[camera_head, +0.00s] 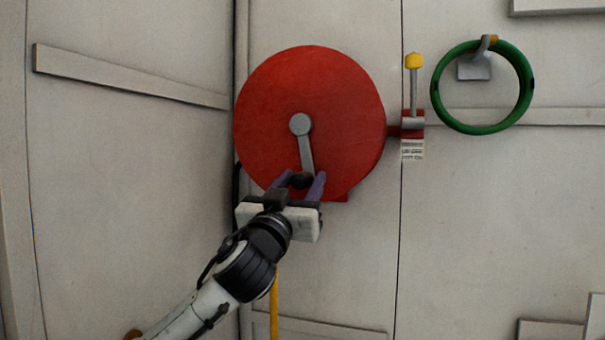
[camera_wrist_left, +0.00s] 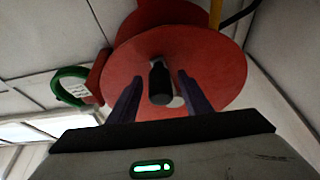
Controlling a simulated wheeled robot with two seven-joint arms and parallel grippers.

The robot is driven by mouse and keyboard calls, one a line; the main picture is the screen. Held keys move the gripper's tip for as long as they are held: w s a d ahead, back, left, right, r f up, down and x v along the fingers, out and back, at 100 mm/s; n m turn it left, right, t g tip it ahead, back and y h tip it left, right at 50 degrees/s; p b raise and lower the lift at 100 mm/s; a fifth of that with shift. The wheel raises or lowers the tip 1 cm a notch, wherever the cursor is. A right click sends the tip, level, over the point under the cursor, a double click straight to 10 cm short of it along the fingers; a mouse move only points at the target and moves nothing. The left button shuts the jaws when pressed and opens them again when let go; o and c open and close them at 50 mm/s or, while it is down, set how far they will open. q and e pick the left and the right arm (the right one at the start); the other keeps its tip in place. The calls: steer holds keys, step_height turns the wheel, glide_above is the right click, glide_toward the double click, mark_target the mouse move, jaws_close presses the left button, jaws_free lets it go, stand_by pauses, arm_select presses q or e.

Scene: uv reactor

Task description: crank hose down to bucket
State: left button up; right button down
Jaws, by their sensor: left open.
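A round red hose reel (camera_head: 330,95) is mounted on the wall. Its grey crank arm (camera_head: 306,152) points down from the hub to a dark handle (camera_head: 302,180). My left gripper (camera_head: 301,179) is at the handle, with its two purple fingers apart, one on each side. In the left wrist view the black handle (camera_wrist_left: 160,85) stands between the open fingers, with gaps on both sides. A yellow hose (camera_head: 274,305) hangs below the reel, partly hidden by my left arm. It also shows in the left wrist view (camera_wrist_left: 215,12). No bucket is in view.
A lever with a yellow knob (camera_head: 413,60) stands right of the reel, above a small label (camera_head: 412,150). A green hoop (camera_head: 438,100) hangs on a wall hook further right. A wall corner is close on the reel's left.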

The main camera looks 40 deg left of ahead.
arm_select(q)
steer(key=shift+w+a+r, duration=0.1)
steer(key=shift+w, duration=0.2)
jaws_close()
